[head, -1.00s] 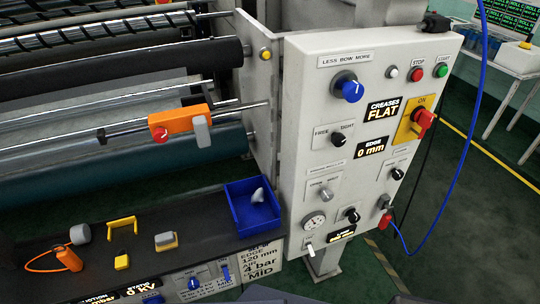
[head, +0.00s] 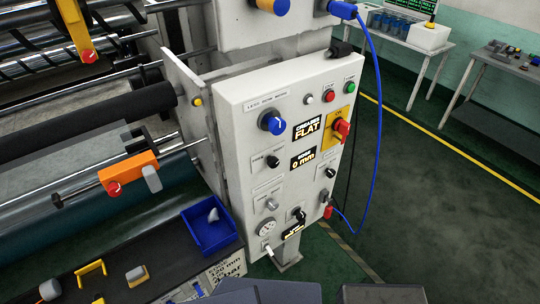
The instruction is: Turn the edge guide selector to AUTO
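A pale control panel (head: 231,150) stands upright near the middle of the head view and carries several knobs. A further dark knob (head: 331,172) is at the right. The small labels are too blurred to tell which knob is marked AUTO. Neither gripper is in view, and nothing touches the knobs.
A blue bow knob (head: 272,122), red-yellow switch (head: 341,130) and red and green buttons share the panel. A blue cable (head: 377,110) loops down its right side. Rollers (head: 110,120) and a blue bin (head: 208,232) lie left. Green floor (head: 430,200) at right is clear.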

